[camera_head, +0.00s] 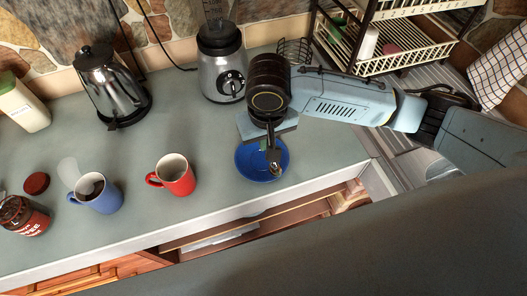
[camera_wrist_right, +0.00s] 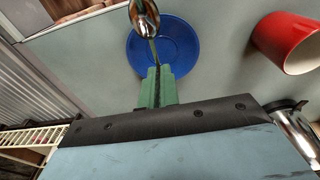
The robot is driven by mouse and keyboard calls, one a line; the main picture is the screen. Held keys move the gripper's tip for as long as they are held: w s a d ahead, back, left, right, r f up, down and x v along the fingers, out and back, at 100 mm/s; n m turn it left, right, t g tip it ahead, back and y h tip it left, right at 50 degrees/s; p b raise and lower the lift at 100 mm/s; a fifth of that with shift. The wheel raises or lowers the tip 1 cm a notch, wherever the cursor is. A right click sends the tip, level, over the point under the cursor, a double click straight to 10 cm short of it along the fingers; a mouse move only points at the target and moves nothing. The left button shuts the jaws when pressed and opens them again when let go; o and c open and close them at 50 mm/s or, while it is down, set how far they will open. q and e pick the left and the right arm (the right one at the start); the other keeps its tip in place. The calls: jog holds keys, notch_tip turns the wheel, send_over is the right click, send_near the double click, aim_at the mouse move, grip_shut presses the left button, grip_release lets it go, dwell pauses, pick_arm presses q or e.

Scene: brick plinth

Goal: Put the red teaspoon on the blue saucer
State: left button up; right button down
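The blue saucer (camera_head: 247,168) lies on the grey-green counter near its front edge, below my right gripper (camera_head: 271,138). In the wrist view the saucer (camera_wrist_right: 178,48) is beyond the fingertips. My right gripper (camera_wrist_right: 157,88) is shut on a teaspoon (camera_wrist_right: 145,20), holding it by the handle with the bowl pointing away from the fingers. The spoon's bowl looks shiny metal; its handle is mostly hidden between the green fingers, so I cannot tell a red colour. In the head view the spoon (camera_head: 274,163) hangs over the saucer; contact cannot be told. My left gripper is not in view.
A red mug (camera_head: 177,175), a blue mug (camera_head: 100,195) and a coffee jar (camera_head: 24,216) stand left of the saucer. A kettle (camera_head: 110,85) and a blender (camera_head: 222,65) stand behind. A dish rack (camera_head: 400,45) is at the back right. The counter just around the saucer is clear.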

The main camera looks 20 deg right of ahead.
notch_tip(320, 180, down, 8)
jog(key=shift+b, duration=0.3)
jog(key=shift+f, duration=0.1)
jog(key=shift+f, duration=0.1)
jog(key=shift+f, duration=0.5)
jog(key=c, duration=1.6)
grip_release()
jog(key=shift+c, duration=0.2)
jog(key=shift+r, duration=0.35)
jog(key=r, duration=0.8)
jog(key=s+r+p, duration=0.1)
jog(key=r, duration=0.3)
jog(key=shift+s+r, duration=0.1)
jog(key=shift+r, duration=0.15)
